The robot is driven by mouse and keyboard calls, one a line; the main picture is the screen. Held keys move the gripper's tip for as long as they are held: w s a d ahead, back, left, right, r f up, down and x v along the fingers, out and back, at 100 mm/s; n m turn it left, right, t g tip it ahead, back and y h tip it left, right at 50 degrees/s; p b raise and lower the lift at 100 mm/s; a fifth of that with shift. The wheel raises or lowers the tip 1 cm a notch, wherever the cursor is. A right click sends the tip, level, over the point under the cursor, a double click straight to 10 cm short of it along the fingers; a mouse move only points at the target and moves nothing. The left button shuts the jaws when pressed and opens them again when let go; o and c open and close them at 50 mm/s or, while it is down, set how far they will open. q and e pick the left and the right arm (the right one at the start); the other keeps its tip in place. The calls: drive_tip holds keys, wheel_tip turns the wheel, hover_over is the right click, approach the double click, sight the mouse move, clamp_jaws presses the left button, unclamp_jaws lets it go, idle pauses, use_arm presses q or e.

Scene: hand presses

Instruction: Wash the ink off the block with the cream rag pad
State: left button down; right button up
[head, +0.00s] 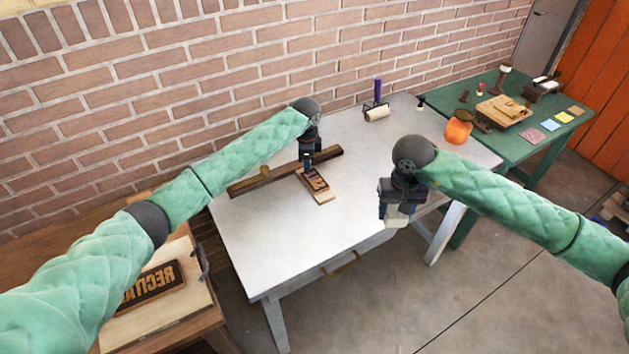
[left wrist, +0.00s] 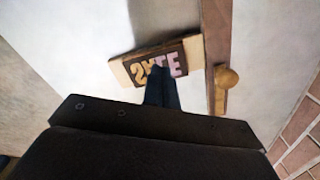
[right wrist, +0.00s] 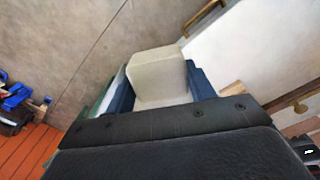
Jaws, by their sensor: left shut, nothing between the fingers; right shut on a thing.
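The block (head: 317,184) lies on the white table against a wooden bar. In the left wrist view the block (left wrist: 143,71) shows raised mirrored letters, some wood-coloured and some pinkish white, on a dark face. My left gripper (head: 306,164) is shut and empty, its fingertips at the block's lettered face; I cannot tell if they touch. My right gripper (head: 397,208) is shut on the cream rag pad (head: 396,217), held beyond the table's front right edge. The pad also fills the middle of the right wrist view (right wrist: 157,72), between the blue fingers.
The wooden bar (head: 250,183) with a round knob lies behind the block. A purple-handled roller (head: 377,113) stands at the table's back and an orange container (head: 458,131) at its right end. A green table (head: 548,133) holds several small items. A letter block (head: 155,283) lies on the wooden bench. The table's front is clear.

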sight(308, 179)
use_arm(q)
drive_tip(key=shift+r+p, duration=0.45)
drive_tip(key=shift+r, duration=0.45)
use_arm(e)
drive_tip(key=shift+r, duration=0.65)
